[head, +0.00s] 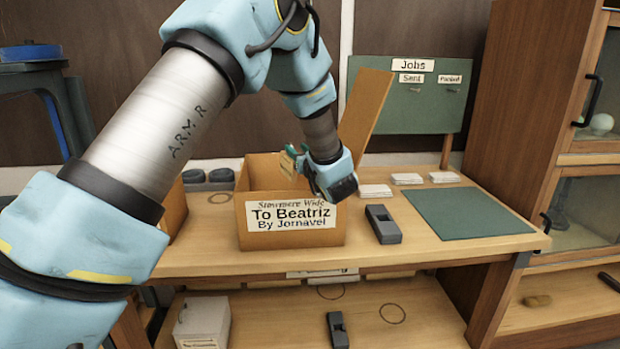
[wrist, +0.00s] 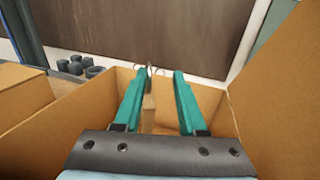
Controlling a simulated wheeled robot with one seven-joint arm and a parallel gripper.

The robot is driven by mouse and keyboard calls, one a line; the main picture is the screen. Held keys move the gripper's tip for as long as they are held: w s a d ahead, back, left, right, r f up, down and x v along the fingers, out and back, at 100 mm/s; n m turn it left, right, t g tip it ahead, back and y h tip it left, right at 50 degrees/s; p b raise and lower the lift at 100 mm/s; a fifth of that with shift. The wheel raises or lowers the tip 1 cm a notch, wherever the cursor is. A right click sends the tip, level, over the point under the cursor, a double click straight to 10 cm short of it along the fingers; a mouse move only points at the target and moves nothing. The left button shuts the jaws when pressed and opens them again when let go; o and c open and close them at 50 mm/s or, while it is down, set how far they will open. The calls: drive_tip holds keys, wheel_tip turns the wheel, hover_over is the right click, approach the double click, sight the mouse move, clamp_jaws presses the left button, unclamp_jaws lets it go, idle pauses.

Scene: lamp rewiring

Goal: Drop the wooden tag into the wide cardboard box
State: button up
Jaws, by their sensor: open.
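The wide cardboard box (head: 338,236) stands open on the bench, its flap raised at right; its label reads "To Beatriz". In the wrist view its walls (wrist: 218,105) surround the fingers. My gripper (head: 294,151) is over the box opening, pointing left in the head view. In the wrist view its teal fingers (wrist: 160,73) are spread apart.
Another cardboard box (wrist: 22,92) stands at left, with dark round pots (wrist: 82,66) behind. A dark grey block-shaped tool (head: 383,224), a green mat (head: 468,212) and white card stacks (head: 407,179) lie right of the wide box. A green job board (head: 415,105) stands behind.

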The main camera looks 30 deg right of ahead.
drive_tip(key=shift+s, duration=0.1)
drive_tip(key=s+a+b, duration=0.1)
drive_tip(key=s+b, duration=0.3)
drive_tip(key=s, duration=0.6)
drive_tip(key=shift+s+a, duration=0.25)
